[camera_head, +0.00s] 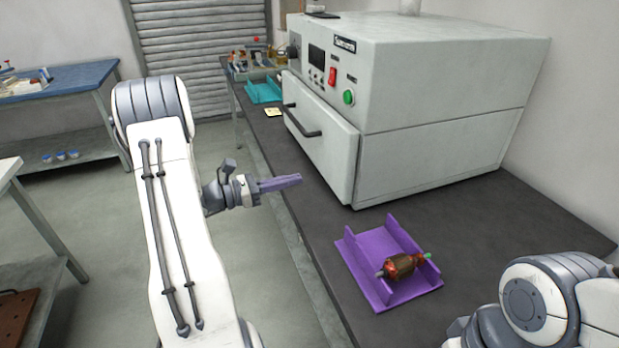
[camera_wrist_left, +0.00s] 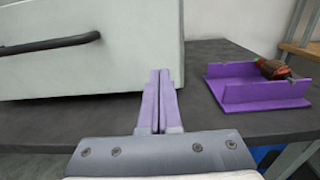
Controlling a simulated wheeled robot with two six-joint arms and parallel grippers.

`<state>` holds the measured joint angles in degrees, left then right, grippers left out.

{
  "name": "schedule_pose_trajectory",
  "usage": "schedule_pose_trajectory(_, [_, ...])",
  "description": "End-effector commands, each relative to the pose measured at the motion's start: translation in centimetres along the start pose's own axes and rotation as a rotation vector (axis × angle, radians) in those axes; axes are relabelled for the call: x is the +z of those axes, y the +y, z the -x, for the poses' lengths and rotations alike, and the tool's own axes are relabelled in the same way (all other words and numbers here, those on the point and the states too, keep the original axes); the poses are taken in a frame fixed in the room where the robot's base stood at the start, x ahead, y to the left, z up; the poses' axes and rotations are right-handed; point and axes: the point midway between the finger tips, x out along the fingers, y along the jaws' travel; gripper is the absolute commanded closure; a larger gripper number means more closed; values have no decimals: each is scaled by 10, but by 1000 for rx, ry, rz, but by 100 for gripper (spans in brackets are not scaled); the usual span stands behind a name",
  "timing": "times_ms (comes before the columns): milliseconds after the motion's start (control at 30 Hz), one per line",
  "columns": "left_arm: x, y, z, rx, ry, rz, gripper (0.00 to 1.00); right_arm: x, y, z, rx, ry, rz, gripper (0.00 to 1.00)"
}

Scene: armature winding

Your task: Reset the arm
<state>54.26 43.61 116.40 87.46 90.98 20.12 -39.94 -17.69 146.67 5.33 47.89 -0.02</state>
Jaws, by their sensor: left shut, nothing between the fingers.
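My left gripper (camera_head: 290,184) is shut and empty, held near the front edge of the dark bench, left of the purple tray. In the left wrist view its fingers (camera_wrist_left: 160,82) lie together with nothing between them. My right arm shows at the lower right of the head view, but its gripper is out of the picture. A wound armature (camera_head: 402,267) with a copper-brown body rests across the purple tray (camera_head: 362,252). In the left wrist view the armature (camera_wrist_left: 272,68) lies on the tray (camera_wrist_left: 262,94) at the right, apart from my fingers.
A large light-grey machine (camera_head: 440,140) with a drawer handle (camera_head: 300,120), a red switch and a green button stands on the dark bench (camera_head: 480,215). A teal tray (camera_head: 264,92) lies at the bench's far end. A blue-topped table (camera_head: 70,80) stands at the left. Bench space around the purple tray is clear.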

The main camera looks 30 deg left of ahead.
Motion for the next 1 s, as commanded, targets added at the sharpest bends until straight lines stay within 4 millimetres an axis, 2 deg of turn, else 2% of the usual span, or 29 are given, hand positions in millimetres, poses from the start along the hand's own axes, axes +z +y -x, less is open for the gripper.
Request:
schedule_pose_trajectory(100, [-1, 0, 20, 0, 1, -1, 100, 0, 0, -3, 0, 1, 0, 50])
schedule_pose_trajectory(333, [0, -1, 40, -3, 1, -2, 100, 0, 0, -5, 0, 1, 0, 50])
schedule_pose_trajectory(567, [1, -3, 40, -13, 4, -4, 100, 0, 0, -4, 0, 1, 0, 50])
schedule_pose_trajectory(667, [6, -18, 24, -78, 32, -24, 100, 0, 0, -2, 0, 1, 0, 50])
schedule_pose_trajectory(767, [14, -56, -10, -234, 101, -82, 100, 0, 0, 4, 0, 1, 0, 50])
schedule_pose_trajectory(867, [21, -119, -47, -475, 199, -191, 100, 0, -1, 10, 0, 1, 0, 50])
schedule_pose_trajectory(900, [24, -148, -58, -586, 240, -251, 100, -1, -1, 14, 0, 1, 0, 50])
schedule_pose_trajectory(1000, [27, -217, -69, -850, 324, -418, 100, -1, -1, 20, 0, 1, 0, 50])
